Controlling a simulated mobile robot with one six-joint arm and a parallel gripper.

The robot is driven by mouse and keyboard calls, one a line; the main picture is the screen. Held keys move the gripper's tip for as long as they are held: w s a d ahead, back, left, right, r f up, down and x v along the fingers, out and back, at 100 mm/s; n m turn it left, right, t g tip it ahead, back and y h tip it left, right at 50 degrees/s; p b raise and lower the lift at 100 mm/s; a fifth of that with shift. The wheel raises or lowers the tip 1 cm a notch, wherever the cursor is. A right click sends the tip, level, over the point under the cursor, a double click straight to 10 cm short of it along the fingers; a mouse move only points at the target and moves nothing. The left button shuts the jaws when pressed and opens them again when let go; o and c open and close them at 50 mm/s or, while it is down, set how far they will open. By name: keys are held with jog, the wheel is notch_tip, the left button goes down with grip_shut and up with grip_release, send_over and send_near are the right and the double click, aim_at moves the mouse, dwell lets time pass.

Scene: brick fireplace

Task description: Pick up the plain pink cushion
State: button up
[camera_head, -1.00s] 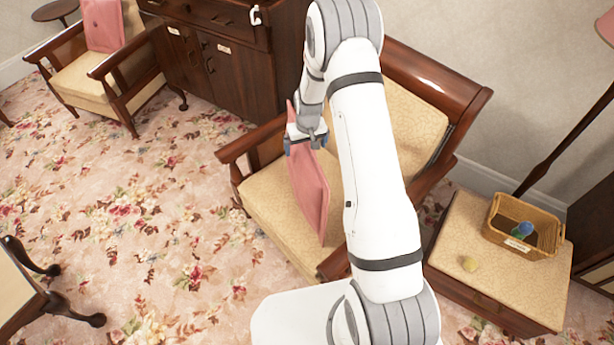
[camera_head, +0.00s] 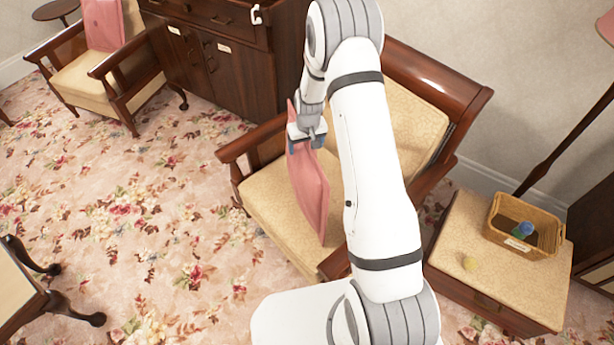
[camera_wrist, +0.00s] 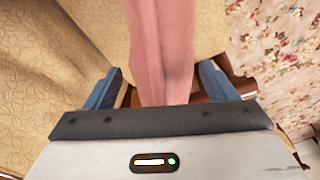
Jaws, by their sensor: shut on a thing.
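A plain pink cushion (camera_head: 309,193) stands on edge, tilted, over the cream seat of the near armchair (camera_head: 268,203). My gripper (camera_head: 307,138) is at its upper end and shut on it. In the wrist view the cushion (camera_wrist: 164,45) runs between the two blue fingers of my gripper (camera_wrist: 160,72). I cannot tell whether its lower end touches the seat. A second pink cushion (camera_head: 102,24) rests against the back of the far armchair at the upper left.
A dark wooden cabinet (camera_head: 225,65) stands behind the near armchair. The flowered carpet (camera_head: 130,200) at the left is mostly clear.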

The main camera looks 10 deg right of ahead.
jog(key=shift+c, duration=0.7)
notch_tip(320, 180, up, 10)
jog(key=shift+r+b, duration=0.1)
jog(key=shift+b, duration=0.7)
